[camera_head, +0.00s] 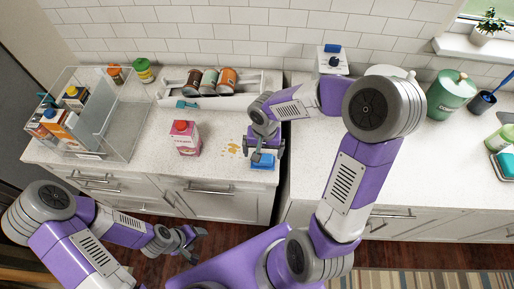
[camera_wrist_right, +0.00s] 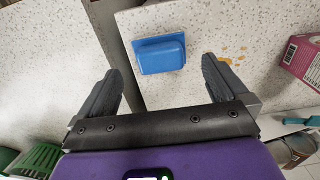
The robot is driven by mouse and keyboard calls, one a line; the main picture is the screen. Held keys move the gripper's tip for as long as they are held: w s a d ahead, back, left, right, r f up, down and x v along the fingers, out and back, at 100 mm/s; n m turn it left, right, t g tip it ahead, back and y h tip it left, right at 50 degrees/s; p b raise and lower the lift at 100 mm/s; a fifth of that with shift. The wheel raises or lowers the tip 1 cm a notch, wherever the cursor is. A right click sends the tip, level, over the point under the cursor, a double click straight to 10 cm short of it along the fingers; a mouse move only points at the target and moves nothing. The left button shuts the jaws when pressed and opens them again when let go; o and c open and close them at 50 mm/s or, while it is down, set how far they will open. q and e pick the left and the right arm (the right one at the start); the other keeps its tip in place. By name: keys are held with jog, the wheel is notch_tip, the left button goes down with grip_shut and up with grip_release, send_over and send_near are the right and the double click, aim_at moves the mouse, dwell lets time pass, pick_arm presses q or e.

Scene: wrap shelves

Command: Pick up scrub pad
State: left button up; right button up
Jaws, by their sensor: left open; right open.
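A blue scrub pad (camera_head: 263,163) lies flat on the white counter near its front edge. It also shows in the right wrist view (camera_wrist_right: 160,54), just beyond and between my fingertips. My right gripper (camera_head: 264,152) is open above the pad; its fingers (camera_wrist_right: 161,75) stand apart with nothing between them, and I see no contact with the pad. My left gripper (camera_head: 196,245) is open and empty, low in front of the cabinets and away from the pad.
Yellowish crumbs (camera_head: 233,148) and a pink carton (camera_head: 185,138) are left of the pad. A clear bin (camera_head: 125,130) with cartons stands far left, and a white rack (camera_head: 247,88) with jars is behind. A gap splits the counter right of the pad. A green canister (camera_head: 450,97) stands right.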

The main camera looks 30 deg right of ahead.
aim_at(263, 160)
jog(key=shift+w+d+f, duration=0.2)
jog(key=shift+w+f, duration=0.35)
jog(key=shift+f, duration=0.25)
jog(key=shift+s+f, duration=0.6)
jog(key=shift+f, duration=0.25)
jog(key=f, duration=0.2)
jog(key=f+b, duration=0.1)
jog(key=f, duration=0.1)
jog(key=shift+w, duration=0.25)
pick_arm(q)
jog(key=shift+w+f, duration=0.1)
jog(key=shift+f, duration=0.4)
pick_arm(e)
jog(key=shift+s+r, duration=0.1)
jog(key=c, duration=0.8)
pick_arm(q)
jog(key=shift+w+r+p, duration=0.1)
jog(key=shift+r+p, duration=0.75)
pick_arm(e)
jog(key=shift+r, duration=5.05)
